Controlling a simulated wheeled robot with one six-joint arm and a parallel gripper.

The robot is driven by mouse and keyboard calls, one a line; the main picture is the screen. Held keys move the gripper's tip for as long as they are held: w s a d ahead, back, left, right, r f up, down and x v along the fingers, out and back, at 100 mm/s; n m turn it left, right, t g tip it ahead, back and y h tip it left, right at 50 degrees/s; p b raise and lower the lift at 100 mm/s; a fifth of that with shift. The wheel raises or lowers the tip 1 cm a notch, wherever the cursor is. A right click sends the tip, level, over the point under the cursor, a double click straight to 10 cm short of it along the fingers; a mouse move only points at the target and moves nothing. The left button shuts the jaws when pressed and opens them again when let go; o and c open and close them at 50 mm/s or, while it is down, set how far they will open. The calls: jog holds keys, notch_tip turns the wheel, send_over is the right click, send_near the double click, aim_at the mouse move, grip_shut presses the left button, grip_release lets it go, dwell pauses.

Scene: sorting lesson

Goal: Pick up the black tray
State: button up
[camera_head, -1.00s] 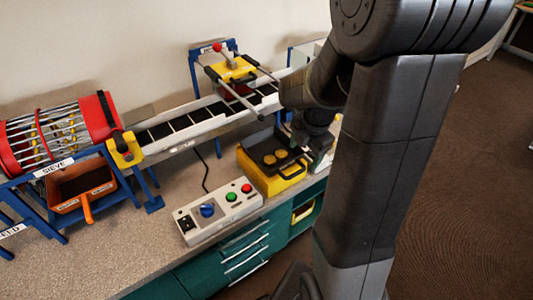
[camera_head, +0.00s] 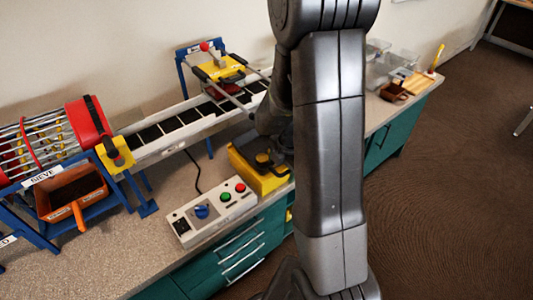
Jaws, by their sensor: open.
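The black tray (camera_head: 249,149) lies on top of a yellow box (camera_head: 262,182) on the bench, right of the control panel. A dull yellow disc shows on it, and its right part is hidden behind my arm. My gripper (camera_head: 279,150) is dark and hangs low over the right side of the tray, mostly hidden by my own arm. It is open. I cannot tell whether its fingers touch the tray.
A control panel (camera_head: 212,210) with coloured knobs stands left of the box. A conveyor (camera_head: 180,124) runs behind it from the sieve drum (camera_head: 88,122). An orange bin (camera_head: 70,190) sits below the drum. Small brown containers (camera_head: 394,91) stand at the bench's far right.

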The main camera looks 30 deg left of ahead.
jog(key=c, duration=1.1)
